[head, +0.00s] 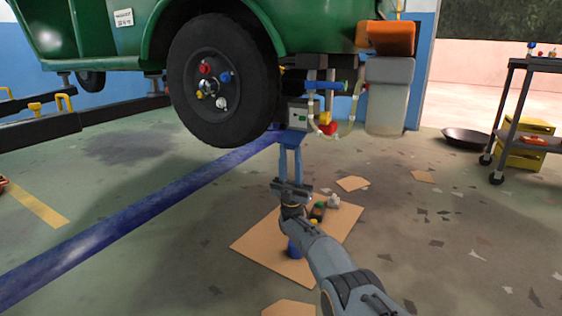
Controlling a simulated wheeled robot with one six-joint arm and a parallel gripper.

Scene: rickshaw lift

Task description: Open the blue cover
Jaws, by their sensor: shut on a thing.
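The blue cover (290,137) is a small flat panel below a grey box (298,114) that hangs under the green vehicle, right of its wheel. The cover tilts outward and down from the box's lower edge, and the box's pale front with a small green patch shows above it. My gripper (290,149) reaches up from below, and its long fingers are shut on the cover's near edge. The exact contact is small and hard to make out.
The raised green vehicle's black wheel (222,80) stands close to the left. Hoses, a blue valve (326,85) and a red part (327,129) sit right of the box. A cardboard sheet (268,246) with small items lies below my arm. A cart (520,110) stands far right.

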